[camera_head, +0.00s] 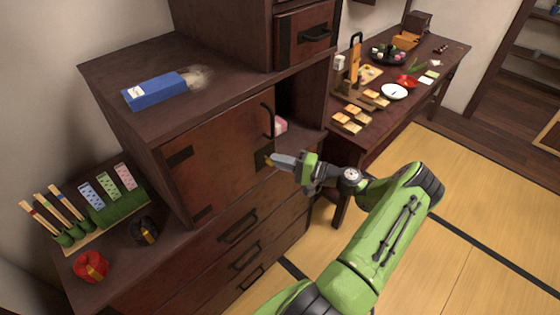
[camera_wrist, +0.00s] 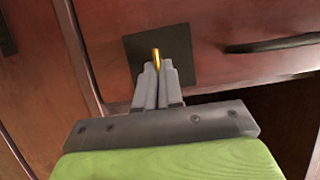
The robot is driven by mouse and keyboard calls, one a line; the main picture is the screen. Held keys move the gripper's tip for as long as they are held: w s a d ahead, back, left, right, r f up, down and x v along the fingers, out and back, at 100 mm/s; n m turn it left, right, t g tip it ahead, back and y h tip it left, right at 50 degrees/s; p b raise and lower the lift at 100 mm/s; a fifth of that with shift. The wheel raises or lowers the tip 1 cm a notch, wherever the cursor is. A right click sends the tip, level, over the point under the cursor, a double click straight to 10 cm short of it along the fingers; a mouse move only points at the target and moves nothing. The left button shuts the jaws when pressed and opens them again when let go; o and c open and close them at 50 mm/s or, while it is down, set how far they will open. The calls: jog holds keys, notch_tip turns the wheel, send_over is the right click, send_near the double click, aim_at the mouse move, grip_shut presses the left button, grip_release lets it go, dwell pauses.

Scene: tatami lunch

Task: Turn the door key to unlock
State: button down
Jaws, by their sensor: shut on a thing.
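The cabinet door (camera_head: 215,150) is dark red-brown wood with a black curved handle (camera_head: 268,120) near its right edge. A dark square lock plate (camera_wrist: 188,52) sits on the door in the wrist view. A small gold key (camera_wrist: 156,56) stands out in front of the plate, between my fingertips. My gripper (camera_head: 272,161) reaches the door's lower right from the right, and its fingers are shut on the key. It also shows in the wrist view (camera_wrist: 157,75). The keyhole is hidden behind the key and fingers, so I cannot tell how deep the key sits.
A blue box (camera_head: 155,90) lies on the cabinet top. A pink item (camera_head: 280,126) shows in the open space right of the door. Drawers (camera_head: 240,228) are below. A table (camera_head: 445,60) with food and dishes stands behind. Tatami floor (camera_head: 430,240) is clear at right.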

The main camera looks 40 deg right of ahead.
jog(key=c, duration=1.3)
grip_release()
jog(key=v, duration=1.6)
jog(key=shift+f, duration=0.1)
jog(key=shift+w, duration=0.1)
